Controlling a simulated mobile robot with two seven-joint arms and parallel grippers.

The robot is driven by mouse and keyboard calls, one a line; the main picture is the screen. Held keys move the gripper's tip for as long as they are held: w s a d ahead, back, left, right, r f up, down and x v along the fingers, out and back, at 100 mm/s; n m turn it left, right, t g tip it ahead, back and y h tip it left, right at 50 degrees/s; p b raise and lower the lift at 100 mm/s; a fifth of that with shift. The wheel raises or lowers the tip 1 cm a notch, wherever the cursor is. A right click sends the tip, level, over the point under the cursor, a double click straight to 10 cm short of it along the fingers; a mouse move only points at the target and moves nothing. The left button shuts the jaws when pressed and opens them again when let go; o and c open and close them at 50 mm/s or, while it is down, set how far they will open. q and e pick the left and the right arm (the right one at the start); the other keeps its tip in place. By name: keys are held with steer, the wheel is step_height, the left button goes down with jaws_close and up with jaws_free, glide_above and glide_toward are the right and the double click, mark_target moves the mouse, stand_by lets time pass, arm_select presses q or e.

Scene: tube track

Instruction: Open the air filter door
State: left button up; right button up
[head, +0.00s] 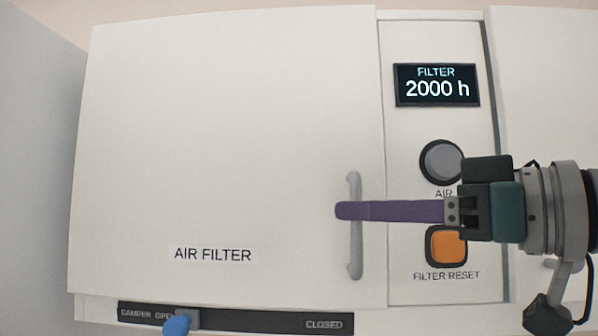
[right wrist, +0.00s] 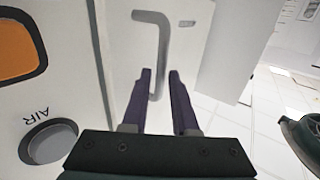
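The white air filter door (head: 220,140) fills the left and middle of the head view. It looks shut or nearly so. Its grey vertical bar handle (head: 355,250) is near its right edge and also shows in the right wrist view (right wrist: 150,17). My right gripper (head: 345,210) comes in from the right with purple fingers across the handle's middle. In the right wrist view the fingers (right wrist: 160,75) are apart, with the handle's bar between them. A blue fingertip, apparently my left gripper's (head: 177,326), shows at the bottom by the slider; the rest is out of frame.
A damper slider (head: 187,318) sits at the open end of its dark track (head: 270,322) below the door. Right of the door are a filter display (head: 437,86) reading 2000 h, a grey air knob (head: 440,160) and an orange filter reset button (head: 446,247).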

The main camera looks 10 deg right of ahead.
steer(key=shift+p+x, duration=0.3)
steer(key=shift+x, duration=0.6)
steer(key=shift+f, duration=0.1)
steer(key=shift+c, duration=0.3)
jaws_close()
stand_by(0.4)
